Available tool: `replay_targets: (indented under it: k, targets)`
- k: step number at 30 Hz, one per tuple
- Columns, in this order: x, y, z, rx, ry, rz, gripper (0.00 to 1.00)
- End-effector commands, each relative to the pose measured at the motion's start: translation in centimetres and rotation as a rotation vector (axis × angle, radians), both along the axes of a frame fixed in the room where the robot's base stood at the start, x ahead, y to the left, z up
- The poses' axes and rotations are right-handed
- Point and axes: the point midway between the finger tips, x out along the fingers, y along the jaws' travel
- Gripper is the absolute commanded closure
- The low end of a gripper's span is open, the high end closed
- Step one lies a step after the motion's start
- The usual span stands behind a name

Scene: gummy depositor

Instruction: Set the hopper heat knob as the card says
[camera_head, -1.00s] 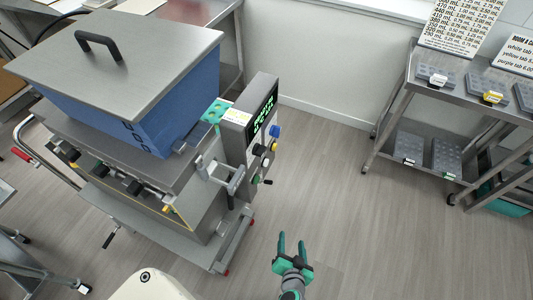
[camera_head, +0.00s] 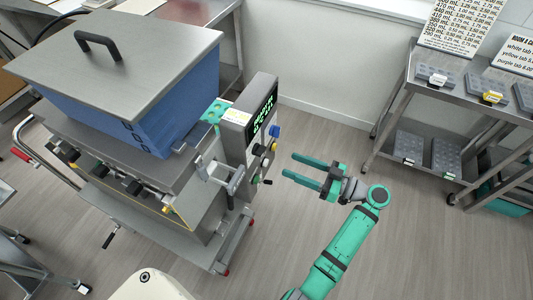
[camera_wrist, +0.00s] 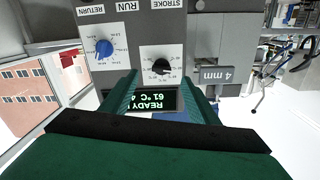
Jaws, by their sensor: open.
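The depositor's control panel (camera_head: 250,130) carries a lit green display (camera_head: 265,112), a blue knob (camera_head: 275,131) and a black knob (camera_head: 258,150). In the wrist view the panel is upside down: a blue knob (camera_wrist: 103,48), a black knob (camera_wrist: 161,67) with a dial, and a display (camera_wrist: 150,101) reading READY and 61 °C. RETURN, RUN and STROKE labels show; no heat label is legible. My gripper (camera_head: 290,165) is open and empty, right of the panel and apart from it. In the wrist view its fingers (camera_wrist: 160,80) flank the display. Which card applies cannot be told.
The blue hopper (camera_head: 185,115) with a grey lid (camera_head: 125,55) stands left of the panel. A lever handle (camera_head: 232,183) juts out below. A rack with moulds (camera_head: 435,88) and printed signs (camera_head: 462,25) is at the right. Open floor lies between them.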

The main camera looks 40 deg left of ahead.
Motion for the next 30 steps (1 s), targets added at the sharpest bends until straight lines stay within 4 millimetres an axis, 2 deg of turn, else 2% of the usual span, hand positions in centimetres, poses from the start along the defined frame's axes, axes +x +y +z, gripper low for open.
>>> replay_targets:
  k: [4,8,21,30]
  targets:
    - [-0.1,0.2,0.8,0.014,-0.023,0.031,0.45]
    - [-0.4,1.5,0.8,0.015,-0.023,0.032,0.45]
    - [-2.2,8.6,0.8,0.013,-0.022,0.031,0.45]
    - [-2.5,10.3,0.8,0.014,-0.021,0.028,0.45]
